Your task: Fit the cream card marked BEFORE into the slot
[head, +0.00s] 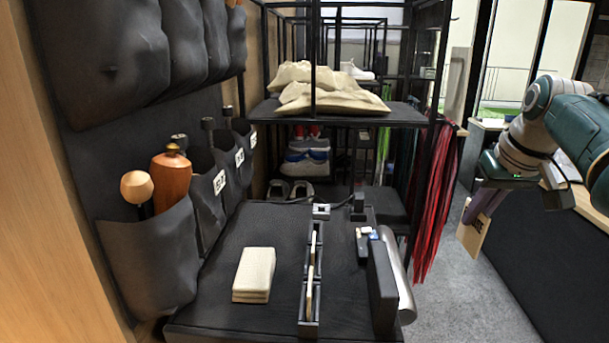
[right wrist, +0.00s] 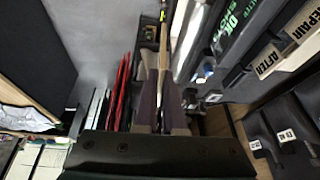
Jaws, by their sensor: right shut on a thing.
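My right gripper (head: 479,208) is shut on a cream card (head: 471,239) at the right of the head view. The card hangs below the purple fingers over the floor, with dark lettering partly covered. In the right wrist view, the fingers (right wrist: 160,85) hold the card edge-on. A narrow black rack (head: 309,329) runs front to back on the black table, apart from the gripper. Pale cards stand in it edge-on; the right wrist view shows cards marked AFTER (right wrist: 268,62) and REPAIR (right wrist: 304,20). I cannot tell which slot is empty. My left gripper is out of view.
A cream cloth block (head: 254,270) lies left of the rack. Red laces (head: 437,195) hang from the shelf frame between the gripper and table. Dark pouches (head: 150,262) line the left wall.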

